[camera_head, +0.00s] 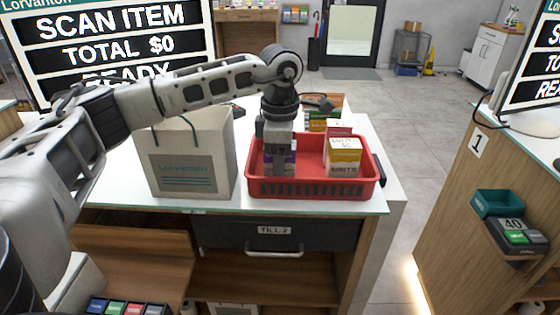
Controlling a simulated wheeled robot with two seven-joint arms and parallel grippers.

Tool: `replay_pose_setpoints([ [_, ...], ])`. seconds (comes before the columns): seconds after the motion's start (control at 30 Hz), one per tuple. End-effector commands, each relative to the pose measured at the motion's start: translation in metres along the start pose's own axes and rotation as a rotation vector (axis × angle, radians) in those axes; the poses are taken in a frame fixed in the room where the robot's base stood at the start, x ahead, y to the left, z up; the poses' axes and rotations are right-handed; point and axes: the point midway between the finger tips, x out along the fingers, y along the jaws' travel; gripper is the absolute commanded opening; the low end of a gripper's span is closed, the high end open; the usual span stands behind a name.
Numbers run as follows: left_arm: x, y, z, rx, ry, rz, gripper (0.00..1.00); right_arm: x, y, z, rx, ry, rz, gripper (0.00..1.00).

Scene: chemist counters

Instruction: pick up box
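A red basket (312,188) stands on the white counter. My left gripper (279,168) points down into its left part, over a box with purple and white faces (291,159). The gripper hides most of that box, and I cannot tell whether the fingers are closed on it. A yellow-and-white box (344,157) with dark lettering stands upright in the basket's right part, apart from the gripper. A pink-red box (338,131) shows behind it, partly hidden. My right gripper is not in view.
A white Lorvanton paper bag (192,166) stands left of the basket, below my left arm. A large screen (115,45) is behind at left. A green item (318,122) and an orange item (331,101) are behind the basket. Another counter (460,190) stands at right across open floor.

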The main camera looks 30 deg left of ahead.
Motion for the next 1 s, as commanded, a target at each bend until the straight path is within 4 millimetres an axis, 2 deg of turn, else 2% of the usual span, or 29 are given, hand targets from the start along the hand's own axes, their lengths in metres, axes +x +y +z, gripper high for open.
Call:
replay_pose_setpoints([
  [0.23,0.002,0.0,0.0,0.0,-0.001,0.001,0.47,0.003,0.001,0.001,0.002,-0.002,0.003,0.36],
  [0.27,0.002,0.0,0.0,0.0,-0.001,0.001,0.42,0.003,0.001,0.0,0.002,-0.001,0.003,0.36],
  [0.37,0.002,0.0,0.0,0.0,-0.001,0.001,0.14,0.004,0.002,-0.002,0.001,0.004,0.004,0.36],
  [0.77,-0.001,0.0,0.0,0.0,-0.002,0.002,0.13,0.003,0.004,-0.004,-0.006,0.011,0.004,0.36],
  [0.87,-0.009,0.001,0.001,0.0,-0.003,0.004,0.13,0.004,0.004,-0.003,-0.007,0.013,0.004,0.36],
  [1.0,-0.028,0.001,0.001,0.0,-0.004,0.005,0.13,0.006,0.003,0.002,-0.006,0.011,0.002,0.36],
])
